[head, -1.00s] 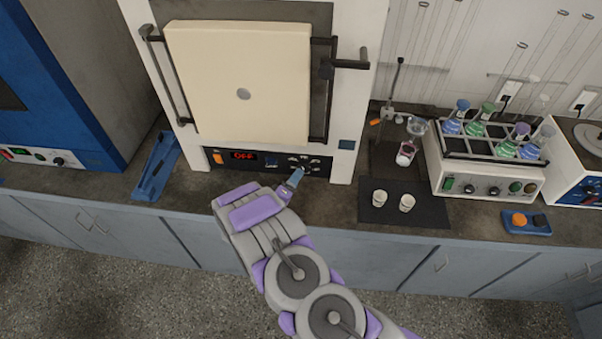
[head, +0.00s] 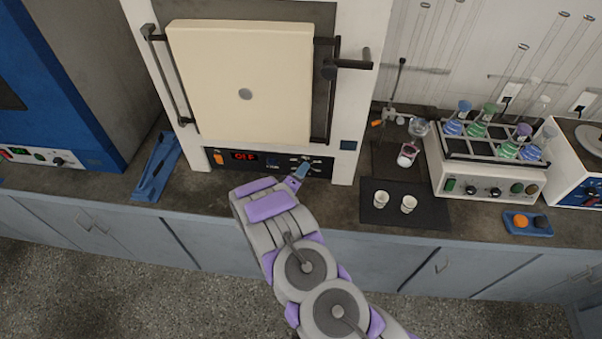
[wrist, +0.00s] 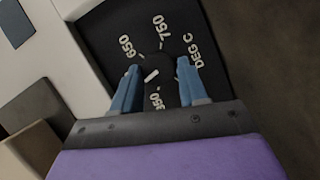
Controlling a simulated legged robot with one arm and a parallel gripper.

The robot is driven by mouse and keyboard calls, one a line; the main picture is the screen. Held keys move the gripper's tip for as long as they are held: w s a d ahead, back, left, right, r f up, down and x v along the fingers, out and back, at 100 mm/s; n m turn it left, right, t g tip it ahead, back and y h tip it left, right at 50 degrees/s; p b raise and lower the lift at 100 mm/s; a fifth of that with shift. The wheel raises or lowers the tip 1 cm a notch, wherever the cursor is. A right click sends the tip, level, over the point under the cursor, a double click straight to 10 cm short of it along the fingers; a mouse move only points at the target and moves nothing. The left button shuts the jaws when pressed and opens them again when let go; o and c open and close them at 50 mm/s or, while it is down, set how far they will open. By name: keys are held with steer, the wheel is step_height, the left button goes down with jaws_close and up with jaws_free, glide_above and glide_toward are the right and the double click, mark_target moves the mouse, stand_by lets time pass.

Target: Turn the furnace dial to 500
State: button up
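The furnace (head: 344,100) stands with its cream door shut and a black control panel (head: 230,167) below it. The dial (wrist: 152,76) is a dark round knob with a white pointer mark, ringed by white labels including 650, 750 and DEG C. Another number below it is partly hidden. My gripper (wrist: 158,68) is open, its two blue fingertips on either side of the dial. A gap shows between each finger and the knob. In the head view my gripper (head: 301,171) is at the right part of the panel and hides much of the dial area.
A blue tray-like item (head: 157,166) lies left on the bench. A dark mat with two white cups (head: 381,199) and a flask rack (head: 490,165) stand right.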

steer(key=shift+s+d+f, duration=0.1)
steer(key=c, duration=0.5)
steer(key=shift+m+g+y+p, duration=0.3)
steer(key=shift+m, duration=0.8)
steer(key=shift+d, duration=0.1)
steer(key=o, duration=0.8)
steer(key=shift+f, duration=0.1)
steer(key=shift+o, duration=1.2)
steer(key=shift+r, duration=0.2)
